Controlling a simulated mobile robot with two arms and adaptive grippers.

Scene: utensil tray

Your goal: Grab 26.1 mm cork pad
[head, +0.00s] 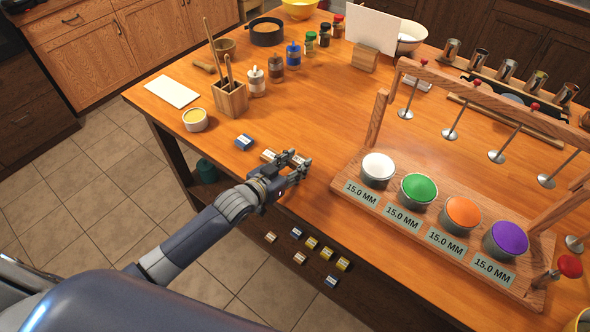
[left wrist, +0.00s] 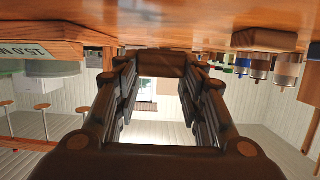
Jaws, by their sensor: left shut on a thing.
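My left gripper (head: 300,161) is over the near edge of the wooden table, its fingers closed around a small block. In the left wrist view the block shows as a dark brown piece (left wrist: 162,65) between the fingertips. I cannot read any size on it, so I cannot tell if it is the 26.1 mm cork pad. A small tan and white block (head: 268,156) lies on the table just left of the fingers. A blue and white block (head: 243,142) lies further left. My right gripper is not in view.
A wooden stand (head: 400,209) with several coloured cups and 15.0 MM labels is to the right. A utensil holder (head: 231,98), a cream-filled cup (head: 195,119) and a white board (head: 172,91) are at the left. Several small labelled blocks (head: 311,243) show below the table edge. The table's middle is clear.

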